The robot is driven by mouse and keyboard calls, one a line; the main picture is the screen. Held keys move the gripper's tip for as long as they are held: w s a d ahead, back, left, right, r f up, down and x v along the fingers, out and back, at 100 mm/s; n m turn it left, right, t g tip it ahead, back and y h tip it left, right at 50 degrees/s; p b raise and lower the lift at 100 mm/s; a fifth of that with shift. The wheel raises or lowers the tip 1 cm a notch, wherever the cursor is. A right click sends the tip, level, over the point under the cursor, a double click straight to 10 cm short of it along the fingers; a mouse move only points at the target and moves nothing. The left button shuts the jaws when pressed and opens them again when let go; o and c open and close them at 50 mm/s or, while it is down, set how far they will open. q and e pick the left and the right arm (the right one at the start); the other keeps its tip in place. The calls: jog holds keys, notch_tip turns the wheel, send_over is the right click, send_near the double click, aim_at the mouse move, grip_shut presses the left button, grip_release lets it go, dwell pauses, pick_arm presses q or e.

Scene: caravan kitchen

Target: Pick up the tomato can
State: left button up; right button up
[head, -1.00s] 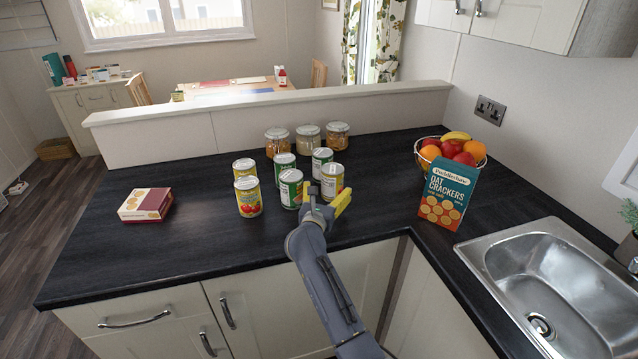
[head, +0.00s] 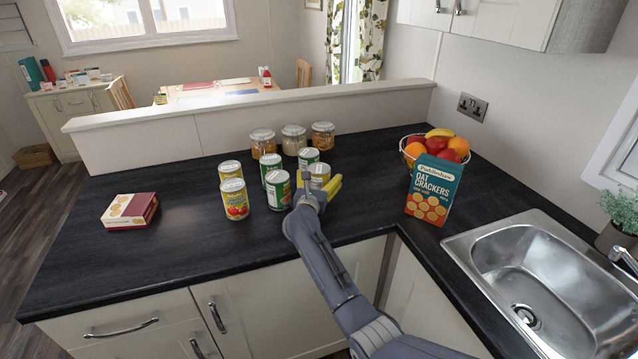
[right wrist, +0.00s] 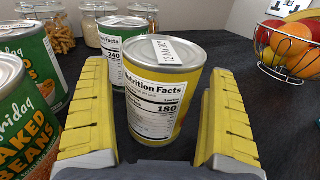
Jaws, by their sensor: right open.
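My right gripper (head: 318,189) is open, low over the counter at the front right of the can group. In the right wrist view its yellow-padded fingers (right wrist: 158,85) stand either side of a yellow-labelled can (right wrist: 168,85), with a gap on each side. This can (head: 320,171) is upright; its nutrition panel faces the wrist camera and its front picture is hidden. Another yellow can (head: 235,200) with red tomatoes on its label stands at the front left of the group, a similar yellow can (head: 230,170) behind it. My left gripper is not in view.
Green-labelled cans (head: 277,189) stand close left of the gripper; another (right wrist: 125,50) is just behind the yellow can. Glass jars (head: 293,140) are at the back. A cracker box (head: 433,190) and fruit basket (head: 403,150) stand right, a small box (head: 130,211) left. The front counter is clear.

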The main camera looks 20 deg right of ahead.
jog(key=shift+c, duration=0.3)
jog(key=c, duration=1.5)
jog(key=shift+c, duration=0.5)
jog(key=shift+r, duration=0.2)
